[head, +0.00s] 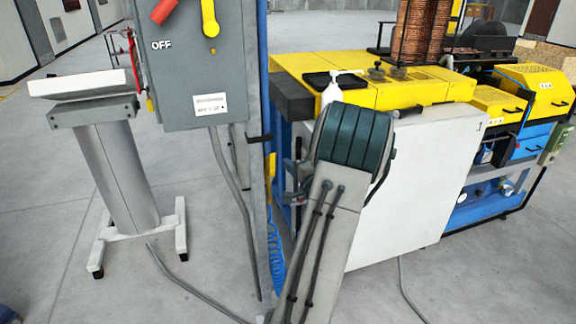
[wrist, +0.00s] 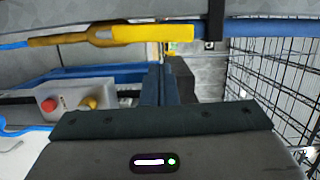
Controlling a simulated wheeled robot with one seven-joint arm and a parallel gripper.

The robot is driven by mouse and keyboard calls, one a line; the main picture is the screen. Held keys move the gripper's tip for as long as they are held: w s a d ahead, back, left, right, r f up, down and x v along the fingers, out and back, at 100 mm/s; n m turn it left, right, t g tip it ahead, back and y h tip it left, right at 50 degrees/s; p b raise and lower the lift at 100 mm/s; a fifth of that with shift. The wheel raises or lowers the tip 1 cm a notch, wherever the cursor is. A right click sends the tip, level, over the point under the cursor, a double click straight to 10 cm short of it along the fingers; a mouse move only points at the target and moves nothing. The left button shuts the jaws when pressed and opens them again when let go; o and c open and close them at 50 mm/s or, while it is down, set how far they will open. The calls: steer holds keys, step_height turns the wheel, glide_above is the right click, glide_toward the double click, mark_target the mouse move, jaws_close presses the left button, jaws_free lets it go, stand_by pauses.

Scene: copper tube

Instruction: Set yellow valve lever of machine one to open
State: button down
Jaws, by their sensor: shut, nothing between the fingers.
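In the wrist view a bright yellow lever-like bar (wrist: 153,33) lies along a blue post at the top, joined to a darker yellow body (wrist: 88,40) with a blue hose at its left. The same yellow piece (head: 270,168) hangs upright on the post in the head view, above a coiled blue hose. I cannot tell whether it is the valve lever. My gripper (wrist: 160,82) is shut and empty, its fingers pointing towards the post, apparently apart from the yellow bar.
A grey electrical box (head: 200,70) with a red handle, a yellow handle and an OFF mark is at the left. A yellow-topped machine (head: 330,66) stands behind my arm. The wrist view shows wire mesh (wrist: 275,75) at right and a red-buttoned control box (wrist: 65,117) at left.

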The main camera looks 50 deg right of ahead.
steer(key=d+b+v, duration=0.1)
steer(key=d+v, duration=0.1)
steer(key=v, duration=0.8)
steer(key=shift+s, duration=0.65)
steer(key=shift+a+f, duration=0.1)
steer(key=shift+f, duration=0.05)
steer(key=w+a+r+n+g, duration=0.2)
steer(key=w+a+n+g, duration=0.25)
steer(key=w+a, duration=0.35)
steer(key=w+a+r+n+g, duration=0.25)
steer(key=w+a+n, duration=0.3)
steer(key=a, duration=0.35)
steer(key=s+a+f+n+g+y, duration=0.1)
steer(key=s+a+n+g+y, duration=0.2)
steer(key=a, duration=1.2)
steer(key=s+a+n+g+y, duration=0.3)
steer(key=s+a+n, duration=0.6)
steer(key=a, duration=0.5)
steer(key=shift+s+a+f+g+y, duration=0.3)
steer(key=shift+s+a+f+y, duration=0.1)
steer(key=shift+s, duration=0.4)
